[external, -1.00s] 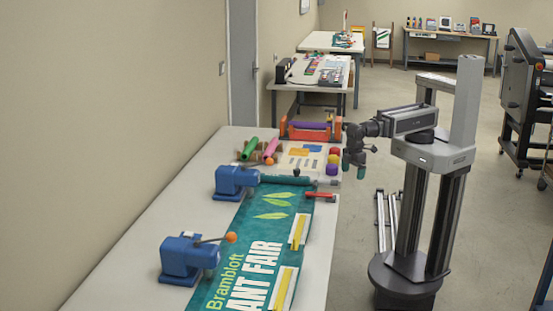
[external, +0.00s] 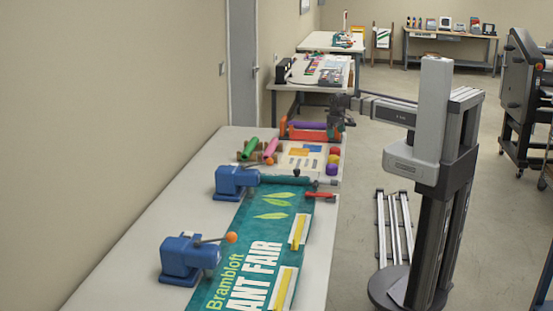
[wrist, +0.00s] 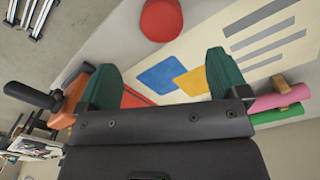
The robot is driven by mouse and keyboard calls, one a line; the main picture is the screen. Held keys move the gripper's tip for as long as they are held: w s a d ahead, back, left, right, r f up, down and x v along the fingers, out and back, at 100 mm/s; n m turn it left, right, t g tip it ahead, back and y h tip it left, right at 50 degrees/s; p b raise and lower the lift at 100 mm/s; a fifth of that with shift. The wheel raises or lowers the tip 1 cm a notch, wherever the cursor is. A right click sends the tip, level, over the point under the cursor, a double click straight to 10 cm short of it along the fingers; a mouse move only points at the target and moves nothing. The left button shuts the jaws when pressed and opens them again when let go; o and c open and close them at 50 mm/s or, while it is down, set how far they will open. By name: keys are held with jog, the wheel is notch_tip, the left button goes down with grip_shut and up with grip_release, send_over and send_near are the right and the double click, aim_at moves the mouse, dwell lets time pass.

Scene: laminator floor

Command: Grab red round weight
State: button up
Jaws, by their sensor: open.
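The red round weight (external: 335,150) stands near the right edge of the long table, at the far end of a short row with a yellow weight (external: 333,159) and a purple one (external: 331,170). In the wrist view the red weight (wrist: 161,20) is a red disc near the top edge, ahead of the fingertips and apart from them. My gripper (wrist: 163,74) is open and empty, its two green fingers spread wide. In the external view my gripper (external: 341,120) hangs above the table's right edge, beyond and above the red weight.
An orange cradle with a purple roll (external: 308,126) is close to my gripper. Green (external: 249,149) and pink (external: 270,149) rolls lie to the left. A printed sheet (wrist: 245,50) lies beside the red weight. Blue clamps (external: 236,182) and a banner (external: 245,255) cover the nearer table.

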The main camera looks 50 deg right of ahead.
aim_at(335, 148)
jog(key=shift+f, duration=0.15)
notch_tip(335, 148, down, 11)
jog(key=b, duration=1.1)
jog(key=shift+r, duration=0.25)
jog(key=c, duration=1.2)
jog(key=shift+c, duration=0.2)
